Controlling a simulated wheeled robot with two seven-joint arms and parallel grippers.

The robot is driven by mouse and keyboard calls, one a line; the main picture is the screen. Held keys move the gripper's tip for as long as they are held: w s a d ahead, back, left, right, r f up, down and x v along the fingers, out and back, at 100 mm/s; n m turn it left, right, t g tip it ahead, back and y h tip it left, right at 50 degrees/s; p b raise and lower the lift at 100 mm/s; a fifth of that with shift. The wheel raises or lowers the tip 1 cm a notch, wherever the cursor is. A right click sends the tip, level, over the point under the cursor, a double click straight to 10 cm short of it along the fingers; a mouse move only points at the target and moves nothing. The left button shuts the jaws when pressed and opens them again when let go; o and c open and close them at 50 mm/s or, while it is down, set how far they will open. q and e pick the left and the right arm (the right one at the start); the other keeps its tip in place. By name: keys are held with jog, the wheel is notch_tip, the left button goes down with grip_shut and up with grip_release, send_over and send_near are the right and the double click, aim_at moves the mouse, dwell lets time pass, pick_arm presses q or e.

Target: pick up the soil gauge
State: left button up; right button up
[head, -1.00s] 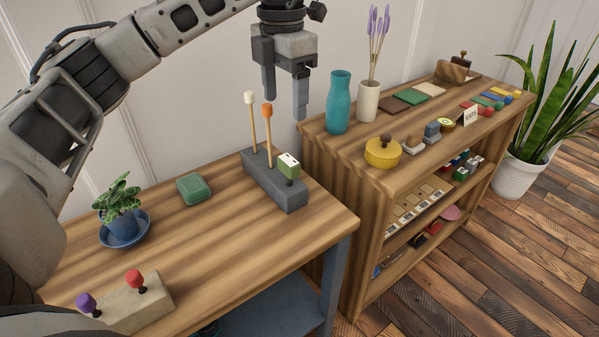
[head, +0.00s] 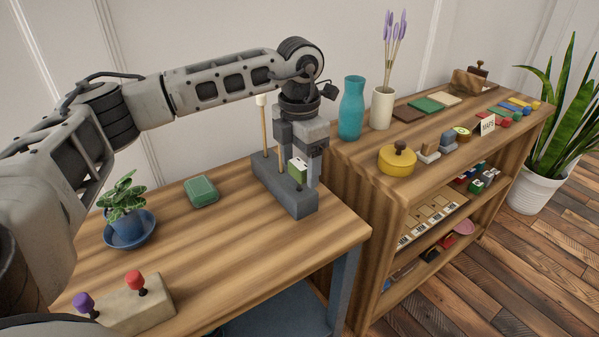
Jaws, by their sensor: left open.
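The soil gauge (head: 298,171), a small block-shaped head in green and white, stands upright at the near right end of a dark grey holder (head: 268,184) on the wooden bench. My left gripper (head: 301,166) points down over this end of the holder. Its fingers are apart, down at the height of the gauge head, which shows in front of them. I cannot tell whether either finger touches it. My right gripper is out of view.
A white-tipped stick (head: 263,125) and another stick, its orange tip hidden behind my gripper, stand in the holder. A green box (head: 201,191), a potted plant (head: 125,200) and a block with red and purple knobs (head: 137,310) share the bench. A shelf unit (head: 345,180) stands at right.

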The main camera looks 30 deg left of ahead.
aim_at(299, 177)
pick_arm(q)
notch_tip(299, 177, down, 4)
jog(key=shift+r, duration=0.2)
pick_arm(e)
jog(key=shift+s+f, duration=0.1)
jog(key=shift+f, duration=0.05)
pick_arm(q)
jog(key=shift+c, duration=0.3)
jog(key=c, duration=1)
jog(key=shift+r, duration=0.1)
